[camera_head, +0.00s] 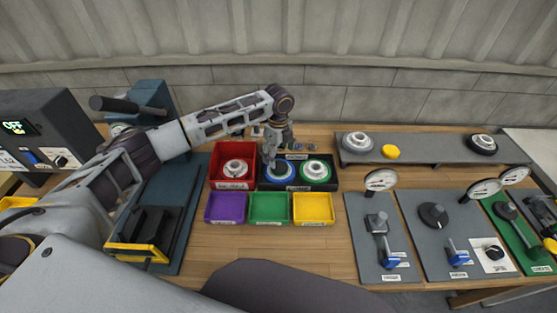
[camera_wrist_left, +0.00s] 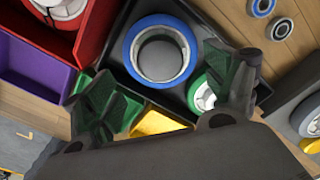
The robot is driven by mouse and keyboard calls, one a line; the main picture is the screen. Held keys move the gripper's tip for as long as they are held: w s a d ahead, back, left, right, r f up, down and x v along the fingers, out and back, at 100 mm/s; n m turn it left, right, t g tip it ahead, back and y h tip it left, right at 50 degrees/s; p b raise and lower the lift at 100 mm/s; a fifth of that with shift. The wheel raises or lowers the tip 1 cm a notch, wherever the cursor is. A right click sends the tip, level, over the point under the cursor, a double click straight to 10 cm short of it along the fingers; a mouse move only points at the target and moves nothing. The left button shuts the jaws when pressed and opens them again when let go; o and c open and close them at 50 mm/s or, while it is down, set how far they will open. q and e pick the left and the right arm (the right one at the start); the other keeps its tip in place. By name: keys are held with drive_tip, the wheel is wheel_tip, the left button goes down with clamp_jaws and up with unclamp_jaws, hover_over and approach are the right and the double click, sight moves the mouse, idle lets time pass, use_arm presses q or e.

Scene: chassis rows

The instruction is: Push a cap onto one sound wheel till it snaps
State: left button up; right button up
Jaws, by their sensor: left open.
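A blue-rimmed wheel (camera_head: 277,178) lies in a black tray (camera_head: 331,187), beside a green-rimmed wheel (camera_head: 315,170). The wrist view shows the blue wheel (camera_wrist_left: 160,79) as a ring with a deep grey centre; the green wheel (camera_wrist_left: 203,96) is partly behind a finger. A red-and-white wheel (camera_head: 236,169) lies in the red bin. My left gripper (camera_head: 269,160) is open over the blue wheel's left side; its fingers (camera_wrist_left: 170,90) are apart with nothing between them. A yellow round piece (camera_head: 391,152), perhaps a cap, is on the grey shelf. My right gripper is out of view.
The red bin (camera_head: 212,172) adjoins the tray. Purple (camera_head: 225,208), green (camera_head: 269,208) and yellow (camera_head: 313,209) bins stand in front. The grey shelf (camera_head: 430,152) also holds a white wheel (camera_head: 357,141) and a dark wheel (camera_head: 482,144). Gauge panels (camera_head: 370,245) stand right.

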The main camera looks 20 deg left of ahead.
use_arm(q)
wheel_tip(320, 180, up, 6)
idle(0.4)
drive_tip(key=shift+s, duration=0.1)
idle(0.5)
